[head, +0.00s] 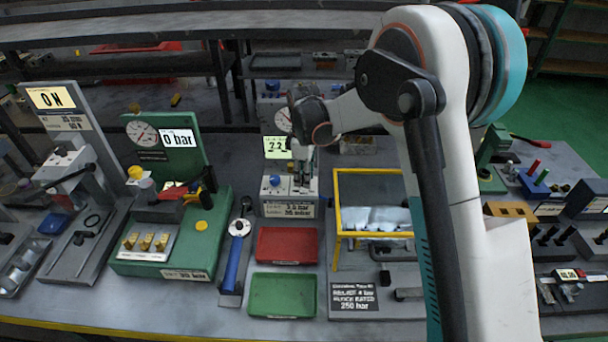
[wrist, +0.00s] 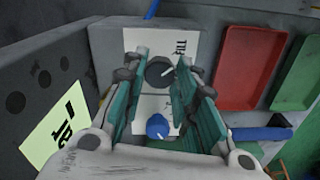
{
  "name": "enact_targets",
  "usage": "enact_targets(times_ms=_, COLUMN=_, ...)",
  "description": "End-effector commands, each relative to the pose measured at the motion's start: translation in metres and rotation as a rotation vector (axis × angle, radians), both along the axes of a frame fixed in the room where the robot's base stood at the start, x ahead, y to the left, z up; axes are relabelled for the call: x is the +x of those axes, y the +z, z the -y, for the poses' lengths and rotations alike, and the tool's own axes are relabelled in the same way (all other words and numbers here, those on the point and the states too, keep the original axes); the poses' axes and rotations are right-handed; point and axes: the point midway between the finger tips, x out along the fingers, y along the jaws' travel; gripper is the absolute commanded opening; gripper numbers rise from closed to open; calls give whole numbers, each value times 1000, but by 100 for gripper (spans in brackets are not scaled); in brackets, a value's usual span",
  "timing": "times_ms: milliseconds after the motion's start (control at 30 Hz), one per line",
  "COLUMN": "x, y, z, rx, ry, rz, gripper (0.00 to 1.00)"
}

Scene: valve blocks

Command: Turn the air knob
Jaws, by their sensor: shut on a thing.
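A grey valve block (head: 288,208) stands mid-table with a gauge (head: 283,119) and a lit display (head: 277,147) reading about 2.2 behind it. It carries a blue knob (head: 275,181) and a dark round knob (wrist: 160,72) with a white pointer line. The label beside the dark knob seems to read FILL; I cannot read which knob is marked air. My gripper (wrist: 158,68) is above the block, its teal fingers on either side of the dark knob and shut on it. The blue knob (wrist: 157,126) is apart from the fingertips. In the head view, my gripper (head: 303,172) hides the dark knob.
A red tray (head: 287,245) and a green tray (head: 282,294) lie in front of the block. A yellow frame (head: 337,215) stands close on the right. A blue-handled tool (head: 236,250) and a green pump stand (head: 213,235) are on the left.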

Motion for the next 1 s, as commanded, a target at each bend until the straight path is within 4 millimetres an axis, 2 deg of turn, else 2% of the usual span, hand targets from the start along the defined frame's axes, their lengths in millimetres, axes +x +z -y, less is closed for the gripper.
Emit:
enact_targets(times_ms=300, x=0, y=0, z=0, rx=0, ry=86, rz=1, gripper=3)
enact_targets(times_ms=767, x=0, y=0, z=0, rx=0, ry=95, rz=1, gripper=3)
enact_targets(times_ms=800, x=0, y=0, z=0, rx=0, ry=95, rz=1, gripper=36)
enact_targets(times_ms=833, x=0, y=0, z=0, rx=0, ry=95, rz=1, gripper=43)
enact_targets(times_ms=867, x=0, y=0, z=0, rx=0, ry=95, rz=1, gripper=48)
enact_targets(times_ms=1000, x=0, y=0, z=0, rx=0, ry=94, rz=0, gripper=48)
